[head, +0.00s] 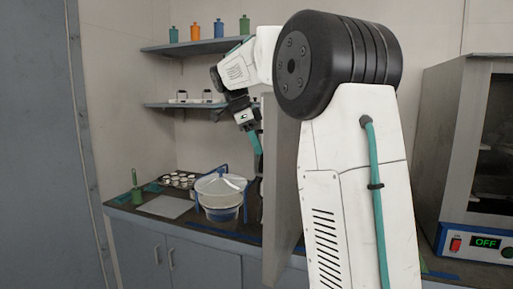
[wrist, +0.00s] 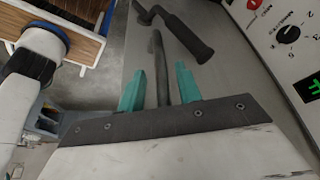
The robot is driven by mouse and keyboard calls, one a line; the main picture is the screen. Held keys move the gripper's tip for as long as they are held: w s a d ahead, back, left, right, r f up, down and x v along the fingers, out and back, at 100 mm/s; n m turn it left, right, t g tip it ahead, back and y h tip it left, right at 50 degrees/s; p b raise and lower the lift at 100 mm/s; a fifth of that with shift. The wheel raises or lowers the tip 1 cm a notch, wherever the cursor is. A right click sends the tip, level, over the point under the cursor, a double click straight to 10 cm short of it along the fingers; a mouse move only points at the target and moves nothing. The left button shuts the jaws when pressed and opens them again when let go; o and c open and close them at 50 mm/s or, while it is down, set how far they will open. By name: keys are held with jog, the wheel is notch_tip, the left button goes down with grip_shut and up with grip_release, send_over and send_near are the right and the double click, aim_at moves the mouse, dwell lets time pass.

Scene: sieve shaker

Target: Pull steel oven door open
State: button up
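In the wrist view my gripper (wrist: 160,85) has its two teal fingers apart, one on each side of a grey bar handle (wrist: 158,52). Small gaps show between the bar and both fingers. The bar lies along a plain steel panel (wrist: 110,78), which looks like the oven door. A black lever handle (wrist: 185,33) is just beyond the fingertips. In the head view my gripper (head: 257,143) is partly hidden behind a tall grey panel (head: 283,190), seen nearly edge-on. I cannot tell whether this is the door or the oven's side. My arm hides much there.
A control panel (wrist: 285,35) with a red button and dial is at right in the wrist view. Shelves (head: 200,46) hang above.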

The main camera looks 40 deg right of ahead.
jog(key=v, duration=0.6)
jog(key=shift+a+r, duration=0.2)
jog(key=shift+r, duration=0.15)
jog(key=shift+w, duration=0.1)
jog(key=s+a+f+n+t+y, duration=0.1)
jog(key=s+a+f+n, duration=0.3)
jog(key=s+a+n, duration=0.35)
jog(key=s+a+f+n+t, duration=0.2)
jog(key=s+a+f+n, duration=0.2)
jog(key=s+a+n, duration=0.35)
jog(key=s+a+f+n+y, duration=0.1)
jog(key=s+a+f+n, duration=0.2)
jog(key=s+f+n, duration=0.2)
jog(key=s+a+f+n+t+y, duration=0.1)
jog(key=s+a+f+n, duration=0.3)
jog(key=s+f, duration=0.5)
jog(key=shift+s+f+n, duration=0.4)
jog(key=shift+f+n, duration=0.3)
jog(key=shift+n, duration=0.3)
